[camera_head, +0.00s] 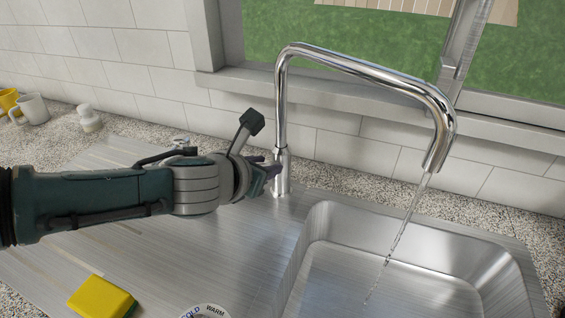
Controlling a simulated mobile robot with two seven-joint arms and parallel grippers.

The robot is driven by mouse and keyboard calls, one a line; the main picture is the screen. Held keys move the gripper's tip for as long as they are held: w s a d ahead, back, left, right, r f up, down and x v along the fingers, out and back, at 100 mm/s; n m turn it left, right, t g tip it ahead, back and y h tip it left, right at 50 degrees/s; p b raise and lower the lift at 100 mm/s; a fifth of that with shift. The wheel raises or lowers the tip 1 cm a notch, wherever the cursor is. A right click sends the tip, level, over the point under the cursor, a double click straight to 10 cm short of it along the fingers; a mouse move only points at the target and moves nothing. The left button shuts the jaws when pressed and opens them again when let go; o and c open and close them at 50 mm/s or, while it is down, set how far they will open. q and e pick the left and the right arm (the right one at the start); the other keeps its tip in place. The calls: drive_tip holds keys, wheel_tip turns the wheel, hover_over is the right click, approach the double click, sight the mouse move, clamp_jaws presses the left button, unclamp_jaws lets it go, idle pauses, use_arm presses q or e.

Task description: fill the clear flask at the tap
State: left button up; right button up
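The chrome tap (360,68) stands at the back of the sink and arches to the right. A thin stream of water (403,232) runs from its spout into the steel sink (330,225). My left gripper (261,148) is beside the lower part of the tap, with its dark fingers spread apart and nothing seen between them. The lower finger overlaps the tap's base in the picture; I cannot tell whether they touch. I see no clear flask in this view. My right gripper is not in view.
A yellow and green sponge (101,298) lies on the steel drainboard (180,262). A round dial marked COLD and WARM (205,311) is cut off at the bottom edge. A white mug (34,109), a yellow mug (8,100) and a small white item (89,120) stand at the back left.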

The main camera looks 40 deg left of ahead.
use_arm(q)
drive_tip(key=shift+o, duration=1.2)
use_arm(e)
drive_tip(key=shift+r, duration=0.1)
use_arm(q)
drive_tip(key=shift+s+d+r, duration=0.1)
drive_tip(key=shift+s+r, duration=0.15)
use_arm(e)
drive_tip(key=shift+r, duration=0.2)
use_arm(q)
drive_tip(key=p+v, duration=0.4)
drive_tip(key=v, duration=0.7)
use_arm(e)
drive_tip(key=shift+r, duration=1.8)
use_arm(q)
drive_tip(key=shift+s, duration=0.15)
